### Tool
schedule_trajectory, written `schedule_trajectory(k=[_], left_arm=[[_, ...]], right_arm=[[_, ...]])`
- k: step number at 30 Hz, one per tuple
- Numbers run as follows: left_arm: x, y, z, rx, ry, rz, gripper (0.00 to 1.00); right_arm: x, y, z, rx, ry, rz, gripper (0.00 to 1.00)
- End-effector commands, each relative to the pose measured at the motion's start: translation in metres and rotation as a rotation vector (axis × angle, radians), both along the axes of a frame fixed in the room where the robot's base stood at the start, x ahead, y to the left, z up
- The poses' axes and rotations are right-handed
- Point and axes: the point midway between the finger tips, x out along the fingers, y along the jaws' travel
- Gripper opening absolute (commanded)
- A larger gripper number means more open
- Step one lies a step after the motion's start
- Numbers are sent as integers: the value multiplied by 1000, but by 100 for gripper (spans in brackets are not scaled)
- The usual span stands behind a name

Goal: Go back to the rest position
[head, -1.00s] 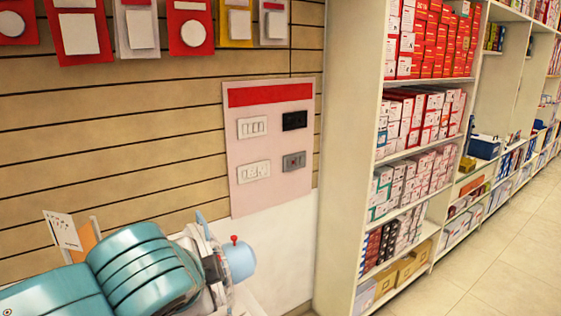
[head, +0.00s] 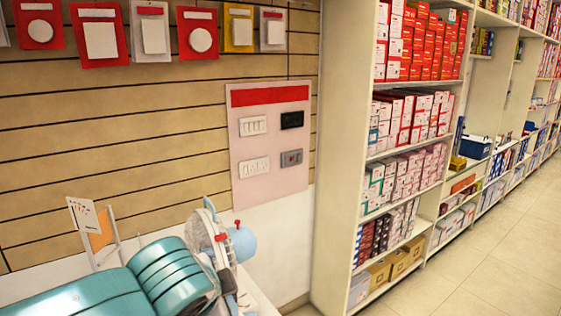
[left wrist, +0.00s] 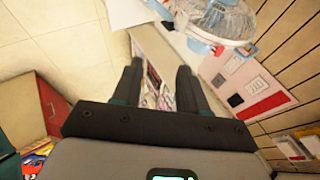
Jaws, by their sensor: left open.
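My left gripper (left wrist: 158,68) shows in the left wrist view with its two dark fingers apart and nothing between them. It hangs in the air, with a counter edge and the floor beyond. In the head view my teal left arm comes in from the lower left; its gripper is not clearly visible there. My right gripper is in neither view.
A blue and white fan (head: 215,238) stands on a white counter (head: 262,302) beyond my arm; it also shows in the left wrist view (left wrist: 214,22). A switch panel (head: 270,95) hangs on the slatted wall. Stocked shelves (head: 335,190) stand right, beside open floor (head: 490,265).

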Motion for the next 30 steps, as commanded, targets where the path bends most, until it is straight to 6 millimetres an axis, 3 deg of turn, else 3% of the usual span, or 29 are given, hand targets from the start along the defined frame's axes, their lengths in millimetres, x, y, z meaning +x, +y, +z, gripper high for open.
schedule_trajectory(k=[8, 11, 14, 18, 21, 25, 30], left_arm=[[6, -16, -101, -123, 181, 33, 43], [1, -21, -151, -199, 271, 75, 43], [-14, -23, -216, -306, 393, 159, 43], [-61, -18, -325, -513, 593, 414, 43], [-105, -10, -386, -642, 697, 658, 43], [-158, 2, -435, -735, 763, 948, 43], [-192, 12, -458, -766, 776, 1139, 43]], right_arm=[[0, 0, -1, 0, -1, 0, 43], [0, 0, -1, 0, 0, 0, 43], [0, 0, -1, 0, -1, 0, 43], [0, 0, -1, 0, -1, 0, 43], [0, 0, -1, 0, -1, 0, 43], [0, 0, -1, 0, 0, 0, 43], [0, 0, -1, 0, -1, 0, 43]])
